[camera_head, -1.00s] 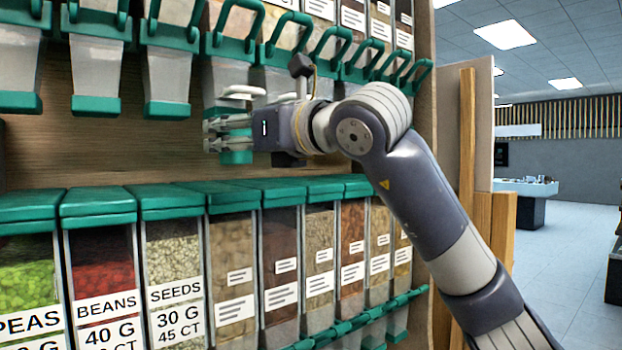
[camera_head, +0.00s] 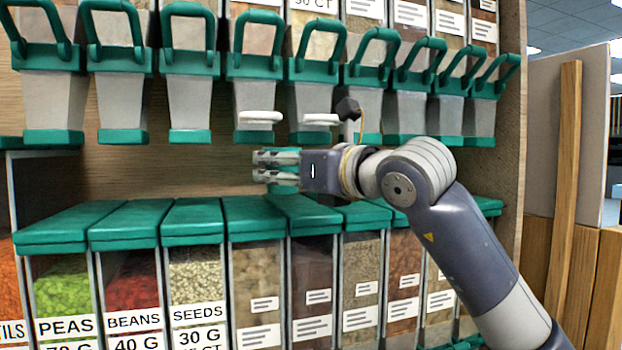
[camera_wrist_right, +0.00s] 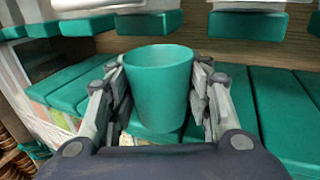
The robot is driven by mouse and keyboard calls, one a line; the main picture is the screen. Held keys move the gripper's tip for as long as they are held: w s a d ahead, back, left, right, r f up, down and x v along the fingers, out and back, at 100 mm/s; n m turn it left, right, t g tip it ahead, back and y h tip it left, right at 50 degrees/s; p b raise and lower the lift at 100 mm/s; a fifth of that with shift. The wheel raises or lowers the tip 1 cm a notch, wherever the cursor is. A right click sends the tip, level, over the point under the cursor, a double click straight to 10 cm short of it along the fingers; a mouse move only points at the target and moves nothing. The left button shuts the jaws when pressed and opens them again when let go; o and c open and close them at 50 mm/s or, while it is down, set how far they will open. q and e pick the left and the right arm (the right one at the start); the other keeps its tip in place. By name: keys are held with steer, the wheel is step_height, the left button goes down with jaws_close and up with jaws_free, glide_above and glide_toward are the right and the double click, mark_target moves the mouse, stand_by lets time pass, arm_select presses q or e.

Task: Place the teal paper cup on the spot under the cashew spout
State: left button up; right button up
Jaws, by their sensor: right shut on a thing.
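The teal paper cup (camera_wrist_right: 158,88) is upright between the two fingers of my right gripper (camera_wrist_right: 158,100) in the wrist view. In the head view, my right gripper (camera_head: 277,167) is shut on it, with only a little teal showing around the fingers. The gripper is between the upper row of spouts and the teal lids of the lower bins. Spouts (camera_head: 261,105) with teal bottoms hang just above and behind it. I cannot read which one is cashew. My left gripper is not in view.
Lower bins with teal lids (camera_head: 192,220), labelled peas, beans and seeds among others, stand close below the gripper. Teal handles (camera_head: 256,45) stick out above. A wooden back panel (camera_head: 180,165) shows in the gap. Wooden posts (camera_head: 567,190) stand at the right.

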steer(key=w+d+p, duration=0.1)
steer(key=w, duration=0.1)
steer(key=w+d+p, duration=0.1)
steer(key=w, duration=0.2)
steer(key=w+d+p, duration=0.1)
steer(key=w+d, duration=0.1)
steer(key=shift+w+f+p, duration=0.15)
steer(key=shift+w+p, duration=0.25)
steer(key=shift+w+d+f, duration=0.15)
steer(key=shift+w+f, duration=0.1)
steer(key=shift+w, duration=0.25)
steer(key=shift+f+p, duration=0.3)
steer(key=shift+p, duration=0.1)
step_height(320, 180, down, 2)
steer(key=shift+f+p, duration=0.25)
steer(key=shift+p, duration=0.55)
steer(key=shift+d+f, duration=0.1)
steer(key=shift+f, duration=0.1)
